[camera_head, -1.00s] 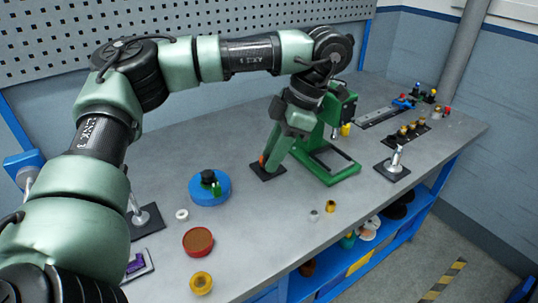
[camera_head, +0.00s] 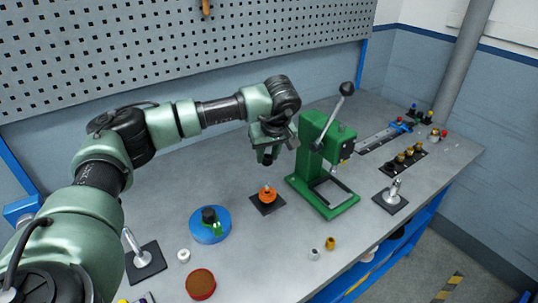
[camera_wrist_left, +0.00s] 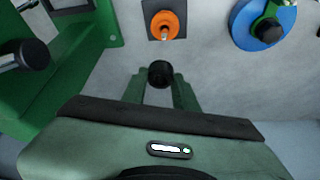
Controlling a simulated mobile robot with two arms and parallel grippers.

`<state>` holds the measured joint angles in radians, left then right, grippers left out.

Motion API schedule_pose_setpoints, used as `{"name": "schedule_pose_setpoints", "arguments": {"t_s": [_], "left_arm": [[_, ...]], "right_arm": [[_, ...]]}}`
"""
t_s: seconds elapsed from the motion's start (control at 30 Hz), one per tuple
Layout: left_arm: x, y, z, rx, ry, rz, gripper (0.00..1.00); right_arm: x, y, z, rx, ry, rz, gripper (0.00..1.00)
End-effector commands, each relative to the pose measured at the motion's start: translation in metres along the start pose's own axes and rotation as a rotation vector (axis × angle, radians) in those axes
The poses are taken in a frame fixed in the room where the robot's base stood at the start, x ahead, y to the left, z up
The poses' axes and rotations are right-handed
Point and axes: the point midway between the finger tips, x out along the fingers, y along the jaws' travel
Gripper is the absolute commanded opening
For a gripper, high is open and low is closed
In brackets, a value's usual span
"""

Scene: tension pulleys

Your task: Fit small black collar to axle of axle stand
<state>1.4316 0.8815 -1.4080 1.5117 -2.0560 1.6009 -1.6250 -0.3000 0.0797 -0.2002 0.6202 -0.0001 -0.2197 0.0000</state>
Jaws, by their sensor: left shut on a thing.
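My left gripper (camera_head: 267,152) is shut on the small black collar (camera_wrist_left: 160,74), a short dark cylinder between the fingertips in the left wrist view. In the head view the collar is hard to tell from the dark fingers. The axle stand (camera_head: 277,209) is a dark square plate with an orange round part (camera_head: 267,193) and a thin axle tip on top. The stand also shows in the left wrist view (camera_wrist_left: 152,8), with the orange part (camera_wrist_left: 163,25) beyond the fingertips. The gripper hangs above the stand, apart from it. My right gripper is not in view.
A green press (camera_head: 318,165) with a raised lever stands close right of the stand. A blue round tray (camera_head: 222,234) with a black part lies to the left. Posts on plates (camera_head: 394,193) (camera_head: 143,256) stand at both sides. Small silver (camera_head: 314,254) and brass (camera_head: 330,243) parts lie in front.

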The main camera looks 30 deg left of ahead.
Motion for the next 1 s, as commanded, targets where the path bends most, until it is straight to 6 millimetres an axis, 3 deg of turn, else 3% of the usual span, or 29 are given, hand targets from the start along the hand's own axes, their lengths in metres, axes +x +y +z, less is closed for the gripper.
{"name": "schedule_pose_setpoints", "arguments": {"t_s": [0.7, 1.0], "left_arm": [[0.057, 0.000, 0.024, 0.000, -0.001, -0.002, 0.00], [0.063, 0.000, 0.027, -0.001, 0.000, -0.002, 0.00]], "right_arm": [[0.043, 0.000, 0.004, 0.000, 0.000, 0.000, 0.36], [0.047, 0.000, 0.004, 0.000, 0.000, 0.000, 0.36]]}}
